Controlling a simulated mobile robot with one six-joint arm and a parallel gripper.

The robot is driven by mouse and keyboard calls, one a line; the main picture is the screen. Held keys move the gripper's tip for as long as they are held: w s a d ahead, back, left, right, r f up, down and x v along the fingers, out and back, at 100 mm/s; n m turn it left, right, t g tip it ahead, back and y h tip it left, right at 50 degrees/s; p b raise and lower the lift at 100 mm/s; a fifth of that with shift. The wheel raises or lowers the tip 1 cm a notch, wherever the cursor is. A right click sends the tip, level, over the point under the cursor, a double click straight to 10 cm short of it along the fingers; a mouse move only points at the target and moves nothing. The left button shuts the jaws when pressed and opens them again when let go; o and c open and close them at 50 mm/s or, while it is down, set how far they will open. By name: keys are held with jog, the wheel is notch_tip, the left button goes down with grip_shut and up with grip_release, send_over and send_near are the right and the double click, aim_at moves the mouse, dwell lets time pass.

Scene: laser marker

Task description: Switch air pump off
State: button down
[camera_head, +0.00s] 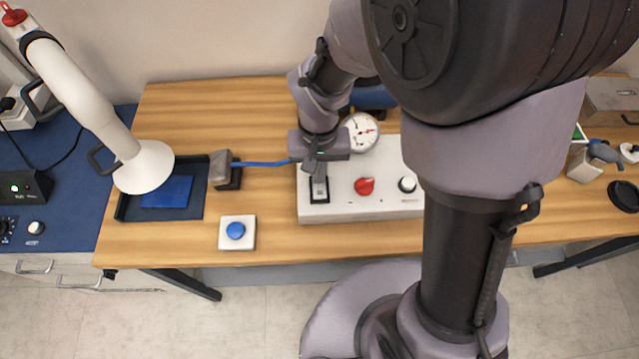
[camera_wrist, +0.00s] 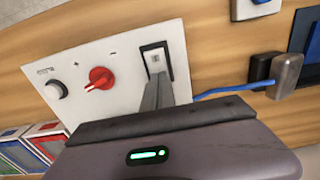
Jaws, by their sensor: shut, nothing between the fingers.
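The air pump unit is a white box (camera_head: 340,211) on the wooden table. My gripper (camera_head: 315,168) is shut and empty, just above the rocker switch. In the wrist view, the closed fingers (camera_wrist: 155,95) reach toward the lower end of the switch (camera_wrist: 156,62); I cannot tell whether they touch it. The fingers hide part of the switch.
A blue hose (camera_head: 262,163) runs left from the unit to a grey block (camera_head: 220,168). A blue button on a white box (camera_head: 236,232) is at the front edge. A dark tray (camera_head: 128,207) lies under a white extraction arm (camera_head: 90,105). Colourful boxes (camera_wrist: 32,146) show in the wrist view.

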notch_tip(320, 180, up, 6)
jog(key=p, duration=0.4)
jog(key=shift+r+p, duration=0.25)
jog(key=shift+p, duration=0.15)
jog(key=s+d+r+m+t+y+b, duration=0.1)
jog(key=s+d+r+m+t+b, duration=0.1)
jog(key=s+d+r+t+b, duration=0.1)
jog(key=s+d+r+m+t+y+b, duration=0.1)
jog(key=s+d+r+m+t+b, duration=0.1)
jog(key=s+r, duration=0.6)
jog(key=d+b, duration=0.1)
jog(key=b, duration=0.1)
jog(key=shift+s+d+r+t+b, duration=0.15)
jog(key=shift+s+d+t+b, duration=0.05)
jog(key=shift+d+t+b, duration=0.2)
